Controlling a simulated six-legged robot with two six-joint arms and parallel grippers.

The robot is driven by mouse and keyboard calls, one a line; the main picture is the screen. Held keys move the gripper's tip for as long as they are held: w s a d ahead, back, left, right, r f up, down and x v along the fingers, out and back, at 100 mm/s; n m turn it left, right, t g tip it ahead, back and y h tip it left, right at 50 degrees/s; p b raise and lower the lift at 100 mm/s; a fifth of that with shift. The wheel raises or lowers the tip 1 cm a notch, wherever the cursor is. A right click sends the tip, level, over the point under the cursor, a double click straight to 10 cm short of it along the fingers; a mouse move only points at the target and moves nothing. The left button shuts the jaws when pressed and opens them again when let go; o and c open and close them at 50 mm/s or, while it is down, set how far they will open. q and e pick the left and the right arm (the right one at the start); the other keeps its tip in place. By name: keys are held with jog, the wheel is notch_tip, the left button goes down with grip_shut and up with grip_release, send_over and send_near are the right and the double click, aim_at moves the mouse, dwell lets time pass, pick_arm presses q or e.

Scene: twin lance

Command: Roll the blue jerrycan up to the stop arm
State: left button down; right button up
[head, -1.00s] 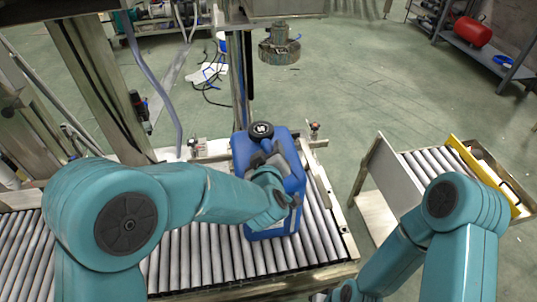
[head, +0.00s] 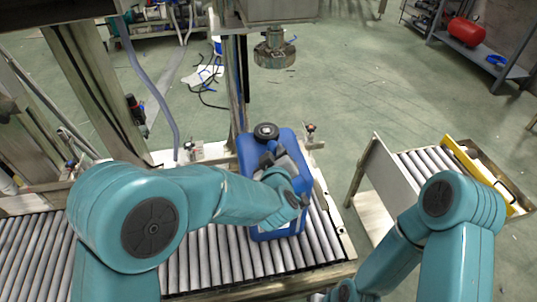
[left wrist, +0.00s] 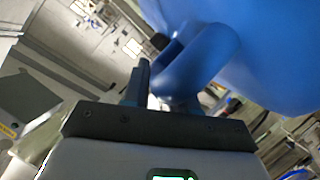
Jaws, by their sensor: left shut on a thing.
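The blue jerrycan (head: 292,146) stands upright on the roller conveyor (head: 215,262), near its right end, with its black cap (head: 266,131) toward the far side. My left gripper (head: 272,160) is at the top of the jerrycan, shut on its handle; my forearm hides part of the near side. In the left wrist view the blue handle (left wrist: 184,62) sits at the jaws (left wrist: 160,78), with the jerrycan's body (left wrist: 275,45) beyond. A small knobbed bracket (head: 311,130) stands right behind the jerrycan; I cannot tell whether it is the stop arm. My right gripper is out of view.
A second knobbed fitting (head: 189,148) is on the far rail to the left. A filling head (head: 274,50) hangs beyond the conveyor. A separate short roller table (head: 425,168) with a yellow rail stands right, across a floor gap. Rollers right of the jerrycan are bare.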

pick_arm(q)
jog(key=shift+d, duration=0.35)
jog(key=shift+w+d+f+p, duration=0.1)
jog(key=shift+d+f+p, duration=0.1)
jog(key=shift+d, duration=0.35)
jog(key=shift+w+d+f+p, duration=0.1)
jog(key=shift+d+p, duration=0.05)
jog(key=shift+d, duration=0.4)
dwell(0.7)
jog(key=shift+c, duration=2.4)
grip_release()
jog(key=shift+r, duration=0.15)
jog(key=o, duration=0.5)
jog(key=shift+r, duration=0.1)
jog(key=shift+a, duration=0.1)
